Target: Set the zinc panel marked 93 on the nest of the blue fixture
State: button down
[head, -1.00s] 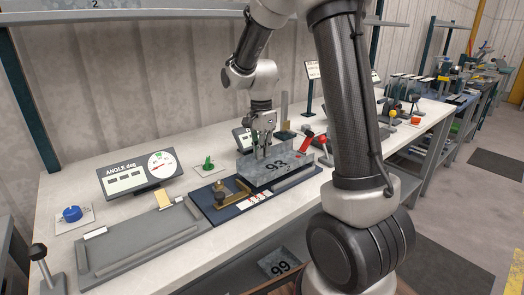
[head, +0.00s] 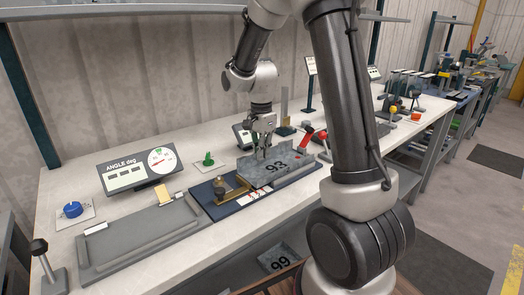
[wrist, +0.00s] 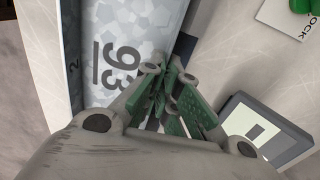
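The zinc panel marked 93 (head: 290,166) is a grey mottled bent sheet over the right part of the blue fixture (head: 224,210). It also shows in the wrist view (wrist: 140,25), with its number turned on its side. My gripper (head: 262,153) points down at the panel's far edge. In the wrist view its green-padded fingers (wrist: 172,103) are close together around the raised flange, so it looks shut on the panel. The panel hides most of the nest, and I cannot tell whether it is fully seated there.
A brass clamp (head: 228,188) stands on the fixture left of the panel. A red-handled lever (head: 306,133) is close behind its right end. A green knob (head: 208,159) and angle display (head: 137,171) stand behind left. Another panel marked 99 (head: 279,260) lies below the bench.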

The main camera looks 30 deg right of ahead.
jog(key=shift+f, duration=0.3)
jog(key=c, duration=1.6)
grip_release()
jog(key=shift+o, duration=0.2)
jog(key=shift+r, duration=0.1)
notch_tip(320, 180, up, 12)
jog(key=shift+w, duration=0.1)
